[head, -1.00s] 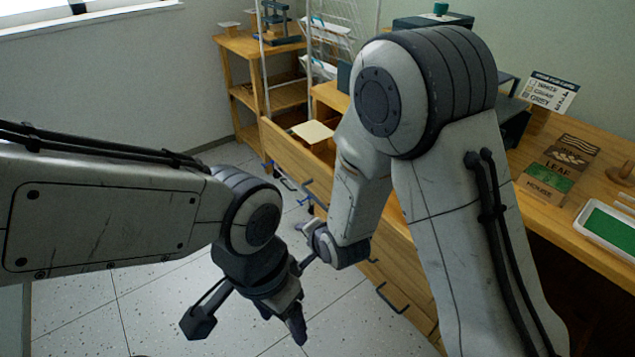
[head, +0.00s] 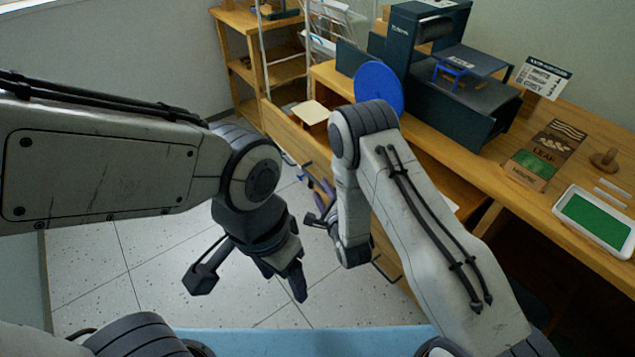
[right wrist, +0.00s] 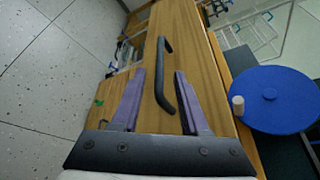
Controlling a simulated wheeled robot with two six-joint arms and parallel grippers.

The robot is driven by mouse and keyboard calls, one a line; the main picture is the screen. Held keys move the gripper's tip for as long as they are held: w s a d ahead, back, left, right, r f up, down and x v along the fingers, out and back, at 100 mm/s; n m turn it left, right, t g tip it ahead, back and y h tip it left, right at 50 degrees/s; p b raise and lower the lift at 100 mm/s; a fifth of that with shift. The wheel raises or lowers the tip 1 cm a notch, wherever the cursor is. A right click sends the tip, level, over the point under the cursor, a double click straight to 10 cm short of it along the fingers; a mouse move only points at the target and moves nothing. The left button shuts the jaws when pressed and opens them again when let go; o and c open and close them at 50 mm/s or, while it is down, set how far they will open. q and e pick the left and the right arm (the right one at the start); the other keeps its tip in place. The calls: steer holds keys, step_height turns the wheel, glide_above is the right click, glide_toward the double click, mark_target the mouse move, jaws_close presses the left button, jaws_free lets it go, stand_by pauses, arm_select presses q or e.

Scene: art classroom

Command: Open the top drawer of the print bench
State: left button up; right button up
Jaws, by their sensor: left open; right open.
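The print bench (head: 405,140) runs along the right wall. Its top drawer (head: 285,132) appears pulled out: its wooden front stands away from the worktop, with open space behind and a pale sheet (head: 310,112) there. In the right wrist view, a black bar handle (right wrist: 163,75) on a wooden front lies between the spread purple fingers of my right gripper (right wrist: 155,105); contact cannot be told. In the head view my right gripper (head: 321,208) is beside the drawer front, partly hidden by my arm. My left gripper (head: 285,280) is open and empty above the floor.
A dark press with a blue disc (head: 378,88) stands on the bench. A green tray (head: 598,220), a print block (head: 545,155) and a sign (head: 543,77) lie or stand to the right. A shelf (head: 240,65) is behind. The floor (head: 125,270) at left is clear.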

mark_target(317, 182)
steer(key=shift+x, duration=2.3)
jaws_close()
